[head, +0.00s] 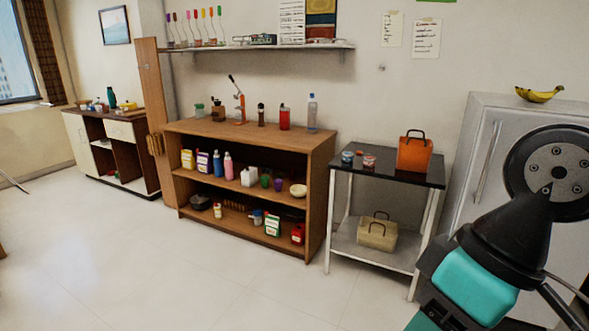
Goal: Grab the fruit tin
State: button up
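I cannot tell for certain which item is the fruit tin. Two small round tins stand near the left end of the black-topped table: a blue-and-dark one (347,157) and a reddish one (369,161). Their labels are too small to read. A red can-like container (284,118) stands on top of the wooden shelf unit, also unreadable. My arm fills the lower right, with a teal link and black joint parts in front of the fridge. My gripper's fingers do not show, and no item is seen held.
The black-topped table (400,176) also bears an orange bag (414,153), with a beige basket (377,231) below. The wooden shelf unit (248,138) holds several bottles and boxes. A white fridge (480,130) with bananas (539,94) stands right. The tiled floor (150,270) in front is clear.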

aim_at(368, 161)
jog(key=u, duration=0.7)
jog(key=i, duration=0.85)
jog(key=z, duration=0.75)
jog(key=i, duration=0.4)
jog(key=z, duration=0.45)
